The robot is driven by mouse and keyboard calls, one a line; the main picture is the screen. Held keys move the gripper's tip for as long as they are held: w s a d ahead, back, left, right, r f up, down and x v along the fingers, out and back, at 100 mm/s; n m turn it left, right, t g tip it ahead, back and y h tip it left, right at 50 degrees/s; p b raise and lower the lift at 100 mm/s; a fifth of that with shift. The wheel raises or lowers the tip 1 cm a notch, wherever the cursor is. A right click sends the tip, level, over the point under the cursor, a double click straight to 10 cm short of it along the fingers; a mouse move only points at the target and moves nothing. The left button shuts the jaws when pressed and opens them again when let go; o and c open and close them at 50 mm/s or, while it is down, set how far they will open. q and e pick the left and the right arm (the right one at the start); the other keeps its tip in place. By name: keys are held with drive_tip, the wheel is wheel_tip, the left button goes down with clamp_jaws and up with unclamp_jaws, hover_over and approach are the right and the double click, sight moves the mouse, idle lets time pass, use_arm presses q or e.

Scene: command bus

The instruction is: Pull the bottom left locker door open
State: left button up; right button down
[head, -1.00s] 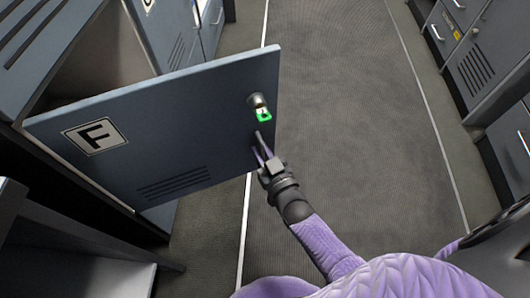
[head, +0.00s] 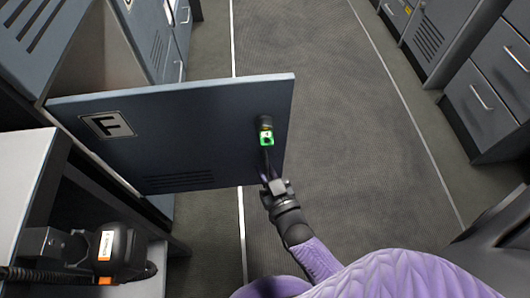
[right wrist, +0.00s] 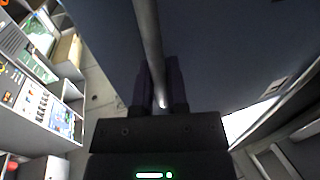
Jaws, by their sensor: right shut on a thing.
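The blue-grey locker door (head: 200,130) marked "F" stands swung out from its locker at the left, its free edge over the aisle floor. My right gripper (head: 267,168) is at the door's face just below the latch. In the right wrist view its fingers (right wrist: 159,92) are shut on a grey metal bar, the door handle (right wrist: 149,40), with the door's dark panel (right wrist: 220,50) beside it. My left gripper is not in view.
The open locker interior (head: 95,65) is behind the door. A shelf (head: 25,180) and a black device with an orange label (head: 118,252) are at lower left. Grey drawers (head: 480,100) line the right side. The aisle floor (head: 330,130) between is clear.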

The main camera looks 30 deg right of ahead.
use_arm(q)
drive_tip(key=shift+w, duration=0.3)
use_arm(e)
drive_tip(key=shift+s+a, duration=0.4)
drive_tip(key=shift+s, duration=0.4)
